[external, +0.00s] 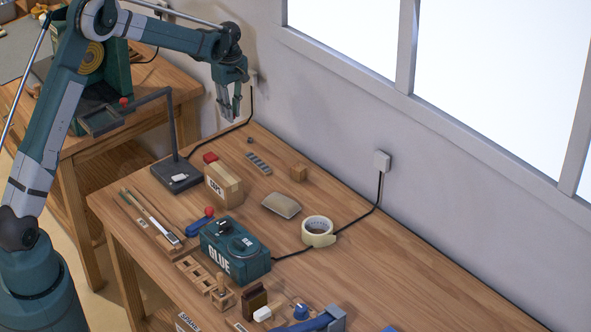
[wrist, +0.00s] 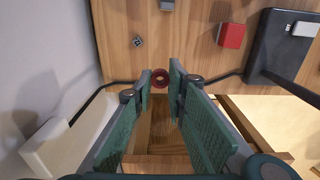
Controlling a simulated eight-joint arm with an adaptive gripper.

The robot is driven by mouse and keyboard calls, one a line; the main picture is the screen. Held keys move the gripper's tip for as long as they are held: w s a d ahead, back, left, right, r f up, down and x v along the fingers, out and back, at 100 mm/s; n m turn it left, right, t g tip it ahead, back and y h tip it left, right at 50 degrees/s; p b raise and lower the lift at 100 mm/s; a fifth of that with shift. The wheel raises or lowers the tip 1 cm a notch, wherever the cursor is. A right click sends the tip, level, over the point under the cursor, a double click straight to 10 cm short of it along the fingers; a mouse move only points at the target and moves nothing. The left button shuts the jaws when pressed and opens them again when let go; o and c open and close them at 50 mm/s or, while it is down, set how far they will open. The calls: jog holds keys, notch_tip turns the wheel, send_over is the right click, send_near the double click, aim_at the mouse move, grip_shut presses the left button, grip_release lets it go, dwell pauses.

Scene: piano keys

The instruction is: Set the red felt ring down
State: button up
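The red felt ring (wrist: 160,78) is a small dark-red ring between my fingertips in the wrist view. My gripper (wrist: 161,77) is closed in on it, with a fingertip at either side. In the external view, my gripper (external: 230,117) hangs fingers-down in the air, past the far left end of the workbench (external: 400,285) and near the wall. The ring cannot be made out there. In the wrist view it overlaps the line of the bench edge.
A red block (external: 210,157), a small dark nut (external: 249,140) and a black stand (external: 177,177) are on the bench nearest my gripper. A carton (external: 222,187), a tape roll (external: 318,229) and a glue box (external: 235,252) lie farther off. The bench's right side is clear.

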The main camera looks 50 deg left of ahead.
jog(key=shift+s+d+r+n+b, duration=0.1)
jog(key=shift+s+d+n+b, duration=0.15)
jog(key=shift+d+n, duration=0.45)
jog(key=shift+s+d+f+n+b, duration=0.1)
jog(key=shift+s+d+n+b, duration=0.1)
jog(key=shift+d+n, duration=0.5)
jog(key=shift+s+d+r+n+b, duration=0.1)
jog(key=shift+s+d+n+b, duration=0.15)
jog(key=shift+d+n, duration=0.45)
jog(key=shift+a, duration=0.15)
send_over(237, 149)
jog(key=shift+s+f+b, duration=0.1)
jog(key=shift+f+b, duration=0.2)
jog(key=shift+f, duration=2.85)
jog(key=shift+f, duration=0.1)
jog(key=shift+f, duration=1.75)
jog(key=shift+f+b, duration=0.15)
jog(key=shift+b, duration=0.2)
jog(key=shift+o, duration=1)
jog(key=o, duration=0.4)
